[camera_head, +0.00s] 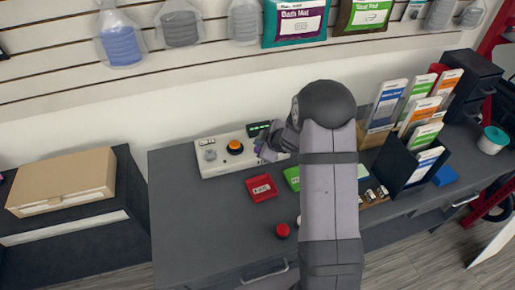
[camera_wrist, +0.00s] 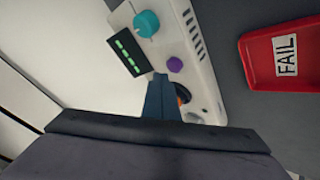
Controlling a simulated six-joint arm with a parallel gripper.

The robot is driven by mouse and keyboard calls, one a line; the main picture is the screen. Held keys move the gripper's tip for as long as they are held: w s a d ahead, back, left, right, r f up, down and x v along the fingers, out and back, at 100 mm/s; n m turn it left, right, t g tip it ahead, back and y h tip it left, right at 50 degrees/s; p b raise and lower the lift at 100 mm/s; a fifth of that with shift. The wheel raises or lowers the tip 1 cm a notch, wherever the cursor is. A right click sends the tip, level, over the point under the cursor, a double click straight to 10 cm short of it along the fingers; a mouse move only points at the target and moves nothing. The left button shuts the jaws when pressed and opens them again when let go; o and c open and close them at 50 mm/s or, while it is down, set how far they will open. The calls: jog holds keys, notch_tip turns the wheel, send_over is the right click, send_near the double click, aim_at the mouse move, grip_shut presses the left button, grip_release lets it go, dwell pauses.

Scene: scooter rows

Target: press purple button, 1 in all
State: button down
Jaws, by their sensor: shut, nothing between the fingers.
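The purple button (camera_wrist: 175,64) is a small round cap on a white control panel (camera_wrist: 205,70), seen in the wrist view between the green-lit display (camera_wrist: 128,52) and the panel's slotted side. My gripper (camera_wrist: 160,78) is shut and empty, its tips just below and left of the purple button in that view. I cannot tell whether they touch the panel. In the head view the panel (camera_head: 216,170) lies at the back of the desk, and my gripper (camera_head: 266,151) is over its right part, largely hiding the purple button there.
An orange button (camera_head: 235,147) sits on the panel. A teal knob (camera_wrist: 146,24) is near the display. A red FAIL tray (camera_head: 262,188) and a green tray (camera_head: 292,178) lie in front. A red button (camera_head: 283,230) is near the desk front. A card rack (camera_head: 410,155) stands right.

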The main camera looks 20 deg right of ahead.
jog(key=shift+f, duration=0.1)
jog(key=shift+f+b, duration=0.3)
jog(key=shift+f+b, duration=0.35)
jog(key=shift+f, duration=0.15)
dwell(0.8)
jog(key=shift+r, duration=0.1)
jog(key=shift+r+p, duration=0.8)
jog(key=shift+p, duration=0.15)
jog(key=shift+r, duration=0.1)
notch_tip(320, 180, up, 5)
jog(key=p, duration=0.5)
dwell(0.8)
